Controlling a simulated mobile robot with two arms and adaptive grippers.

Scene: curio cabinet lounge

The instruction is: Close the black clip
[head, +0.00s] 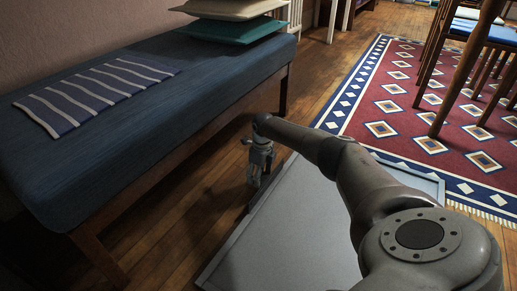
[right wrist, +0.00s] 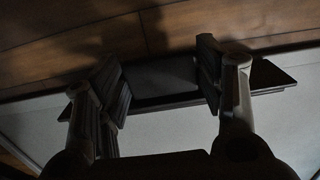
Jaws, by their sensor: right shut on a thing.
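The black clip (right wrist: 165,80) is a dark, flat, long piece at the edge of a pale grey panel (right wrist: 170,130) in the right wrist view. My right gripper (right wrist: 162,88) has a finger at each side of its middle part and is shut on it. The clip's right end sticks out past the right finger. Shadow hides its detail, so I cannot tell how far its parts stand apart. In the head view my right gripper (head: 257,182) points down at the panel's (head: 290,225) left edge, and the clip is too small to make out. My left gripper is not in view.
A dark blue bench (head: 160,115) with a striped cloth (head: 95,92) and stacked cushions (head: 235,25) stands at the left. A patterned red rug (head: 455,125) with wooden chair legs lies at the right. Bare wooden floor (head: 195,225) runs between bench and panel.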

